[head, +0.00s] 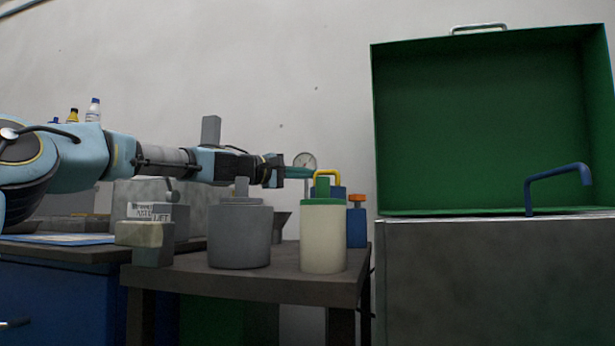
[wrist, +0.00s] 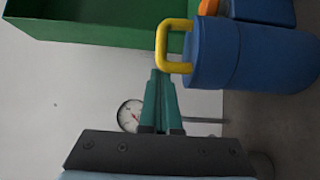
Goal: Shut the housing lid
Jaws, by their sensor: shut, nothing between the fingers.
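The housing (head: 500,280) is a large grey box at the right of the head view. Its green lid (head: 480,125) stands raised and open, with its hollow inside facing the camera and a pale handle (head: 479,28) on its upper edge. A green part of the lid (wrist: 95,25) also shows at the top left of the wrist view. My gripper (head: 312,172) is left of the lid, above the side table, with its teal fingers pointing right. In the wrist view my gripper (wrist: 155,72) is shut and empty, its tips close to a yellow handle (wrist: 162,48); contact is unclear.
The yellow handle tops a blue canister (wrist: 250,55). A cream canister with a green top (head: 323,240), a grey pot (head: 239,237) and a blue container with an orange knob (head: 357,228) crowd the table. A blue bent handle (head: 555,175) rises at the housing's front. A gauge (head: 305,161) is behind.

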